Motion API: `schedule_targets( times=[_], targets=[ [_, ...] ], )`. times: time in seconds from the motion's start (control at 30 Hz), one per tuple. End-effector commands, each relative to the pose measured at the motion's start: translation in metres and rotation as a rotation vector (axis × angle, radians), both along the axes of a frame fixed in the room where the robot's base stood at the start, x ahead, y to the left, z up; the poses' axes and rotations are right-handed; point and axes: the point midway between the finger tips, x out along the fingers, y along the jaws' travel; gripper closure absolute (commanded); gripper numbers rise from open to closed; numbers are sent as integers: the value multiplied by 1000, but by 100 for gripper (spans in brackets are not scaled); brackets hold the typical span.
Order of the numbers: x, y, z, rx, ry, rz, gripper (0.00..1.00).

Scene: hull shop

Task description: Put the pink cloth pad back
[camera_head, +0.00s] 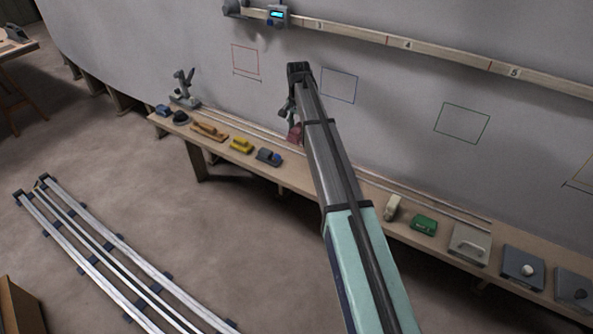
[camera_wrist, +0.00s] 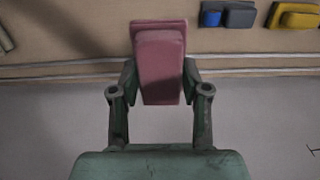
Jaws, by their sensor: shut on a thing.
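The pink cloth pad (camera_wrist: 160,65) is a dull pink block with a raised back part. In the wrist view it sits between the two fingers of my gripper (camera_wrist: 160,90), which are shut on its sides. In the head view the pad (camera_head: 295,133) shows small and dark beside my arm, near the bench's back edge. My gripper (camera_head: 291,112) is partly hidden behind my arm there. Whether the pad touches the bench (camera_head: 285,172) is hard to tell.
On the bench stand a blue-grey tool (camera_head: 269,157), a yellow tool (camera_head: 241,144) and a wooden tool (camera_head: 208,131) left of my arm. A cream tool (camera_head: 392,207), a green block (camera_head: 424,225) and grey trowels (camera_head: 469,244) stand right. The hull wall (camera_head: 400,80) rises behind.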

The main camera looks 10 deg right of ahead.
Motion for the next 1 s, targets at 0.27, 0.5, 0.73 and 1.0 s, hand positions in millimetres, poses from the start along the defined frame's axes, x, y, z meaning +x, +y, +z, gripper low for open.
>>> schedule_targets(
  times=[0.27, 0.5, 0.73, 1.0],
  targets=[
    [-2, 0, -64, 0, 4, 1, 85],
    [-1, 0, -118, 0, 3, 2, 85],
    [-1, 0, -141, 0, 0, 3, 85],
    [-1, 0, -165, 0, 3, 3, 85]
  ],
)
